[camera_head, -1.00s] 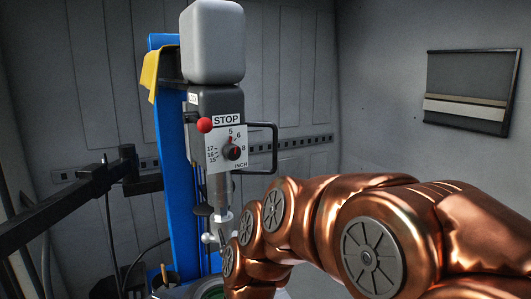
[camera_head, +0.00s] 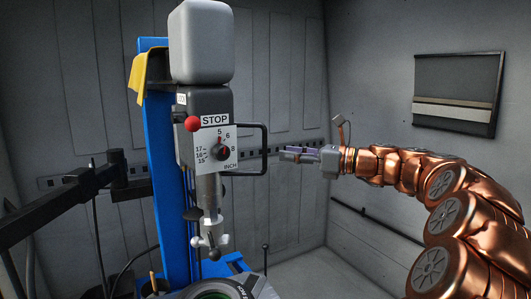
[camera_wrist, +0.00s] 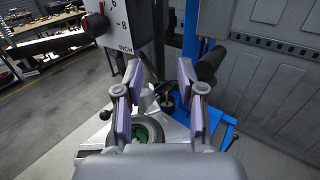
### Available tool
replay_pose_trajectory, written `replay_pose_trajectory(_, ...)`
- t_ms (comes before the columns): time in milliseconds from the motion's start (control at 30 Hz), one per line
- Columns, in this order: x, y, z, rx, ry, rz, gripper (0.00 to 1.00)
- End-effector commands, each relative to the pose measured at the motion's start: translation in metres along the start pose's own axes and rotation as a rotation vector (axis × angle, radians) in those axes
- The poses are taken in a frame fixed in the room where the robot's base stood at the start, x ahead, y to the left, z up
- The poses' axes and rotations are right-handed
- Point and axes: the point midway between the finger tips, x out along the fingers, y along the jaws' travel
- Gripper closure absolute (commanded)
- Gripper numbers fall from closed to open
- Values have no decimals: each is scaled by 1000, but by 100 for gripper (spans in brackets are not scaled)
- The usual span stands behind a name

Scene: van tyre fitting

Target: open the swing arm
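The swing arm (camera_head: 203,112) of the blue tyre machine carries a grey box on top, a red STOP knob and an inch dial. A black loop handle (camera_head: 265,150) sticks out from its right side. My gripper (camera_head: 284,153) is just right of the handle, pointing left at about the handle's height. Contact cannot be told. In the wrist view, my gripper (camera_wrist: 160,80) is open, its two fingers apart. Black parts show between and beside the fingers there; which of them is the handle is unclear. The dial panel (camera_wrist: 119,23) is at upper left.
The blue column (camera_head: 165,180) stands behind the swing arm. A wheel (camera_wrist: 147,133) lies on the turntable below. A black side arm (camera_head: 60,200) reaches in from the left. Grey van walls enclose the back; a workbench (camera_wrist: 45,25) stands far off.

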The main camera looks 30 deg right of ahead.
Motion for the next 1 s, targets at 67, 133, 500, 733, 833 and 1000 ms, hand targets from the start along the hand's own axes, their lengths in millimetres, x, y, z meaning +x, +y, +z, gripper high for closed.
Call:
replay_pose_trajectory(67, 5, -1, 2, 4, -3, 0, 61)
replay_pose_trajectory(133, 14, 0, 2, 3, -2, 3, 61)
replay_pose_trajectory(500, 64, 0, 2, 1, -1, 2, 61)
replay_pose_trajectory(733, 76, 1, 1, 1, -1, 3, 61)
replay_pose_trajectory(833, 76, 1, 1, 0, -1, 2, 61)
replay_pose_trajectory(1000, 76, 1, 1, 0, -1, 1, 65)
